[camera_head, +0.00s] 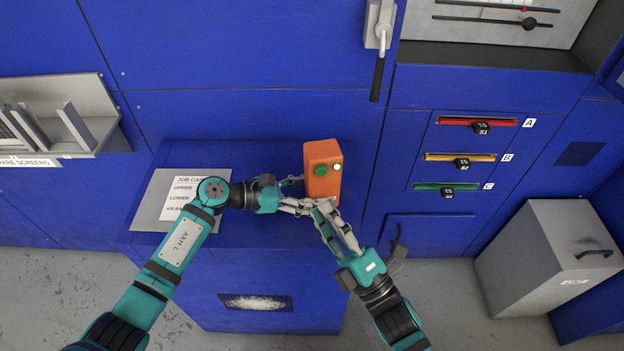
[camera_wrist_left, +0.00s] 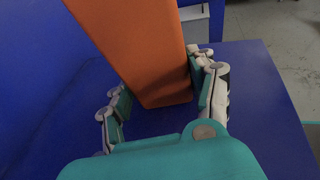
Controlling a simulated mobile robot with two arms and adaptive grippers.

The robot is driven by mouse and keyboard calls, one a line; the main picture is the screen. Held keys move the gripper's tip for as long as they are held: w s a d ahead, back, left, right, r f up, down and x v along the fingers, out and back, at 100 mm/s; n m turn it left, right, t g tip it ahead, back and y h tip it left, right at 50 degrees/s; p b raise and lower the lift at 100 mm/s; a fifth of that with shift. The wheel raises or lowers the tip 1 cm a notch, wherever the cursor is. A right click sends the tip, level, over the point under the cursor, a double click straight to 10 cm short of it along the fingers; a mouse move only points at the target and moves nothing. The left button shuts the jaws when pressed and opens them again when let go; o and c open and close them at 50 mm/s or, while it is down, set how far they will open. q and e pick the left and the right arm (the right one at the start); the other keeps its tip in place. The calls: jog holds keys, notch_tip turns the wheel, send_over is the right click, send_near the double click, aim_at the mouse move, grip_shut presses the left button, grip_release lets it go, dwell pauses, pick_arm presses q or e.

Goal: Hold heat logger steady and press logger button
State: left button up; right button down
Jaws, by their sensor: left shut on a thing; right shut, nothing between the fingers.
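The heat logger is an orange box (camera_head: 321,185) standing on the blue cabinet top, right of its middle. Its front has a green round button (camera_head: 321,170) and a small white dot (camera_head: 337,167) beside it. My left gripper (camera_head: 298,192) is shut on the logger from the left; in the left wrist view its fingers lie on both sides of the orange body (camera_wrist_left: 140,45). My right gripper (camera_head: 322,206) is shut and empty, with its fingertips at the lower front of the logger, below the green button. I cannot tell whether the tips touch it.
A job card (camera_head: 185,197) lies on the blue cabinet top (camera_head: 270,232) at left. A rack of screens (camera_head: 58,118) is on the left wall. A lever handle (camera_head: 379,50) hangs above. Slots with red, yellow and green strips are right. A grey bin (camera_head: 540,255) stands on the floor.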

dwell(0.4)
pick_arm(q)
jog(key=o, duration=0.9)
jog(key=shift+o, duration=0.2)
